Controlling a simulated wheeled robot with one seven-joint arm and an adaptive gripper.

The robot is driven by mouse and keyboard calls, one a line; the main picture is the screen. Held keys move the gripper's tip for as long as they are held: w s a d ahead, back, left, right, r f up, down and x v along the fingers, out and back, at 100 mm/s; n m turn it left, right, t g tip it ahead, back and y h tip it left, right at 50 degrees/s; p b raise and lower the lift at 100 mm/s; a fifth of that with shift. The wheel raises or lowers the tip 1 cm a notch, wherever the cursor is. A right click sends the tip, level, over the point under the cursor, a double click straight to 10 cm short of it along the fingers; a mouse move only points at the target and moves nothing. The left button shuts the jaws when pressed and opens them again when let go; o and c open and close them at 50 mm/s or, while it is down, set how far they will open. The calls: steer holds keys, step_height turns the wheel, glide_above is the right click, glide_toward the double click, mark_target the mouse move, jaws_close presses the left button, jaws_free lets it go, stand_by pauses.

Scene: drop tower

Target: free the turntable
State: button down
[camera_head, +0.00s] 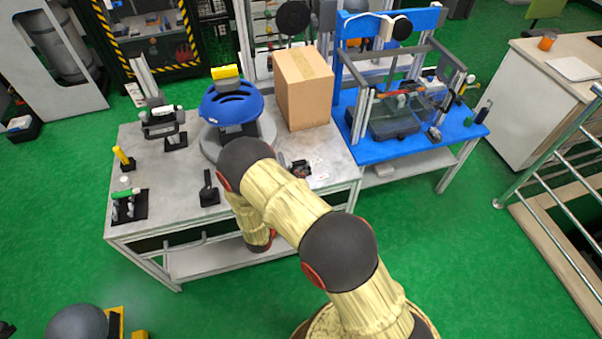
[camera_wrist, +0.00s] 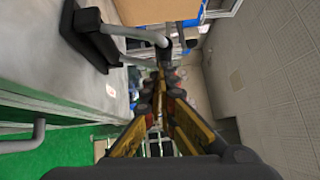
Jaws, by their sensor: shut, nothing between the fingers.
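The turntable, seemingly the round grey disc (camera_head: 268,125), lies on the grey workbench in the head view. A blue helmet (camera_head: 226,107) stands on a dark support over it. A yellow block (camera_head: 226,72) sits on top of the helmet. My arm covers the disc's near side in part. My gripper (camera_wrist: 157,88) shows in the wrist view, its yellow and black fingers shut with nothing between them. It is apart from the helmet and the disc. In the head view the fingers are hidden by my arm.
A cardboard box (camera_head: 304,88) stands right of the helmet. Small tools on black stands (camera_head: 129,205) line the bench's left side. A black stand with a grey bar (camera_wrist: 92,38) is close in the wrist view. A blue bench (camera_head: 385,150) adjoins on the right. Green floor is open in front.

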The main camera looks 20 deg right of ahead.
steer(key=w+r+n+g+y+p, duration=0.1)
steer(key=w+r+p, duration=0.1)
steer(key=p, duration=0.2)
steer(key=w+r+n+g+y+p, duration=0.1)
steer(key=w+n+g+p, duration=0.1)
steer(key=p, duration=0.3)
steer(key=shift+w+r+n, duration=0.2)
steer(key=shift+r+n, duration=0.1)
steer(key=shift+r, duration=0.05)
steer(key=shift+w+f+n+g+y+p, duration=0.15)
steer(key=shift+w+n+g+y+p, duration=0.3)
steer(key=shift+w+g+p, duration=0.4)
steer(key=shift+w+t, duration=0.25)
steer(key=shift+w, duration=0.9)
steer(key=shift+w, duration=0.1)
